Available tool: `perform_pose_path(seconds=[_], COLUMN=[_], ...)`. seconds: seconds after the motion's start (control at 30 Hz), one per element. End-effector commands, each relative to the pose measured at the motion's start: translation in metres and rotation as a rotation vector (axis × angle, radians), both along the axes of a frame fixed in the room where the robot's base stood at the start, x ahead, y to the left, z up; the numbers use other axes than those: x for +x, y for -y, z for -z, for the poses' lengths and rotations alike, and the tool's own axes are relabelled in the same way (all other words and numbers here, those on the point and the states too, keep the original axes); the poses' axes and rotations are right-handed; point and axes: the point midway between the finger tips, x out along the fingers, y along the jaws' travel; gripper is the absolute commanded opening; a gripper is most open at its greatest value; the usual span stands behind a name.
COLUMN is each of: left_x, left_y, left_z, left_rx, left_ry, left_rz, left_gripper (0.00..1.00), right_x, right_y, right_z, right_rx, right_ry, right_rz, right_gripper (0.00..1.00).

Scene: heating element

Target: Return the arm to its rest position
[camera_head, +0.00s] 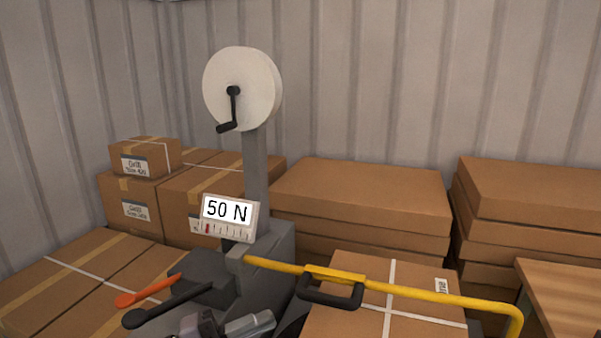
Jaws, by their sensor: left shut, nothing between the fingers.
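My left gripper (228,323) shows only in part at the bottom edge, below the black lever (165,305) of a grey machine (270,250). It is shut and holds nothing. Most of it is cut off by the frame, and I cannot tell whether it touches the machine. My right gripper is not in view.
The machine carries a white reel (235,75) with a crank, a "50 N" display (228,212), an orange lever (145,292) and a yellow bar (430,294) with a black handle (330,291). Cardboard boxes (360,195) surround it. A wooden top (565,290) is at right.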

Motion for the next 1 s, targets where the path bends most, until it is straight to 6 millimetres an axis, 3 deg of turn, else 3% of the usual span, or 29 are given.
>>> perform_pose_path(seconds=[0.27,0.47,0.67,0.8,1.0], left_x=[-0.007,-0.028,-0.078,-0.123,-0.17], left_y=[-0.036,-0.073,-0.107,-0.124,-0.133], left_z=[0.049,0.111,0.186,0.231,0.264], left_rx=[-0.302,-0.43,-0.492,-0.501,-0.498], left_ry=[-0.334,-0.626,-0.956,-1.172,-1.364], left_rz=[-0.327,-0.581,-0.821,-0.953,-1.05], left_gripper=[0.0,0.0,0.0,0.0,0.0], right_x=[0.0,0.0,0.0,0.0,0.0], right_y=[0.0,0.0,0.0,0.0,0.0], right_z=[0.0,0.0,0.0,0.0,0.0], right_rx=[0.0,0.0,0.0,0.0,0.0], right_ry=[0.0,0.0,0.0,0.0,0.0], right_rz=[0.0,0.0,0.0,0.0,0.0], right_gripper=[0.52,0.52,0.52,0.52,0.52])
